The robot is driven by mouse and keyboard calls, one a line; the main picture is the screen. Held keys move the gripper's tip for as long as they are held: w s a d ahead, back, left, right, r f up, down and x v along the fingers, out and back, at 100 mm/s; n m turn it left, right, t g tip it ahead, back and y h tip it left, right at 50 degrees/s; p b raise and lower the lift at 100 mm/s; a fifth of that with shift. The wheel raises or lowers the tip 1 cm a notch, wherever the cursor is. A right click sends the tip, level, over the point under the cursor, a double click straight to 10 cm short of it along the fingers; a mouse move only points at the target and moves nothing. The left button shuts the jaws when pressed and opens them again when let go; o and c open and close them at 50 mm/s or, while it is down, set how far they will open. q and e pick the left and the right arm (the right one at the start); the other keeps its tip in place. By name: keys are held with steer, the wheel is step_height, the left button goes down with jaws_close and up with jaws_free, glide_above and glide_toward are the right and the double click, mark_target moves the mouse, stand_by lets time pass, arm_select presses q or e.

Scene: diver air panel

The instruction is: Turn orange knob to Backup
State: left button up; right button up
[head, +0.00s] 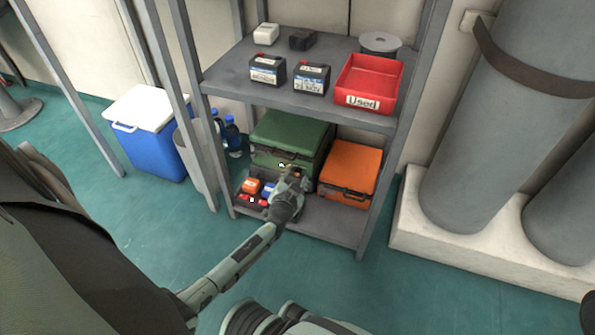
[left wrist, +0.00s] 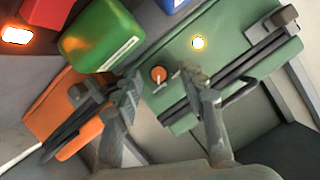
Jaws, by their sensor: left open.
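The orange knob (left wrist: 158,74) is a small round cap with a pale pointer, on the green case (left wrist: 235,38) in the left wrist view. Lettering around it is too small to read. My left gripper (left wrist: 163,83) is open, with one finger on each side of the knob in the picture; I cannot tell whether either touches it. In the head view my left gripper (head: 294,180) reaches the front of the green case (head: 291,132) on the lower shelf, and the knob is hidden there. My right gripper is not in view.
A lit lamp (left wrist: 198,42) glows on the green case near the knob. An orange case (head: 349,172) stands beside it. Small coloured items (head: 251,186) lie left of the gripper. The upper shelf (head: 228,74) overhangs, holding a red "Used" bin (head: 369,79).

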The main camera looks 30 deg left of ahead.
arm_select(q)
steer(key=shift+w, duration=0.1)
steer(key=shift+c, duration=0.2)
jaws_close()
steer(key=shift+m+y, duration=0.3)
steer(key=shift+m, duration=0.3)
steer(key=shift+o, duration=0.2)
jaws_free()
